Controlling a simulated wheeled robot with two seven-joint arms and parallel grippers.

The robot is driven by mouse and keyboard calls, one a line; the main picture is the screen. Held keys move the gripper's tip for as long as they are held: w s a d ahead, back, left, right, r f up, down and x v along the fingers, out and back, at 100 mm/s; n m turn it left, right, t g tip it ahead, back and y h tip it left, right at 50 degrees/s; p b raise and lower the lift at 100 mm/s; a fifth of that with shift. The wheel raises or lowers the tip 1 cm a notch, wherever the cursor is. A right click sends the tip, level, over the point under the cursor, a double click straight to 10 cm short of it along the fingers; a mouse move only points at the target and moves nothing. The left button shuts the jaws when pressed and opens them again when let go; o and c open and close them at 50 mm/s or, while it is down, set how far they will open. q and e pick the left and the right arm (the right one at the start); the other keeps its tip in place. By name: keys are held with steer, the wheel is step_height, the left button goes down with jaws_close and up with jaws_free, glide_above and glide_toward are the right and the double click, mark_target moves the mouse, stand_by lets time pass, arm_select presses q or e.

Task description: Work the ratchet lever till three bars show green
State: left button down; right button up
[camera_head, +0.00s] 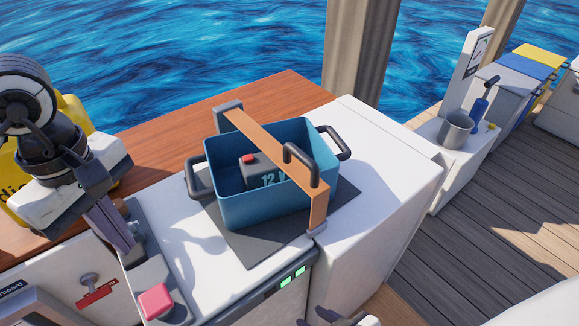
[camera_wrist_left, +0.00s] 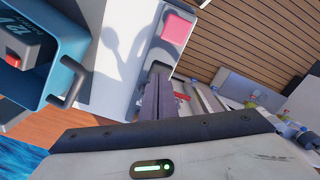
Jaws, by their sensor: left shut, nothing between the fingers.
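A pink grip (camera_head: 155,300), which looks like the end of the ratchet lever, is at the front of a narrow pale panel left of the battery box; it also shows in the left wrist view (camera_wrist_left: 177,28). Two green bars (camera_head: 293,276) glow on the dark strip at the cabinet's front edge; a third lit bar is not visible. My left gripper (camera_head: 127,246) is shut and empty, over the panel behind the pink grip and apart from it. Its fingers also show in the left wrist view (camera_wrist_left: 157,80). A dark shape at the bottom edge appears to be my right gripper (camera_head: 335,318), mostly cut off.
A blue battery box (camera_head: 265,212) with dark handles sits on a dark mat (camera_head: 250,250), crossed by an orange strap (camera_head: 270,145). A red-handled switch (camera_head: 95,295) is on the front face at left. The white top (camera_head: 385,155) right of the box is clear.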

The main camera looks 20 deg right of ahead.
mark_target(132, 254)
arm_select(q)
steer(key=shift+f+b, duration=2.3)
steer(key=shift+f, duration=0.3)
steer(key=shift+r+p, duration=1.45)
steer(key=shift+r, duration=1.25)
steer(key=shift+f, duration=0.1)
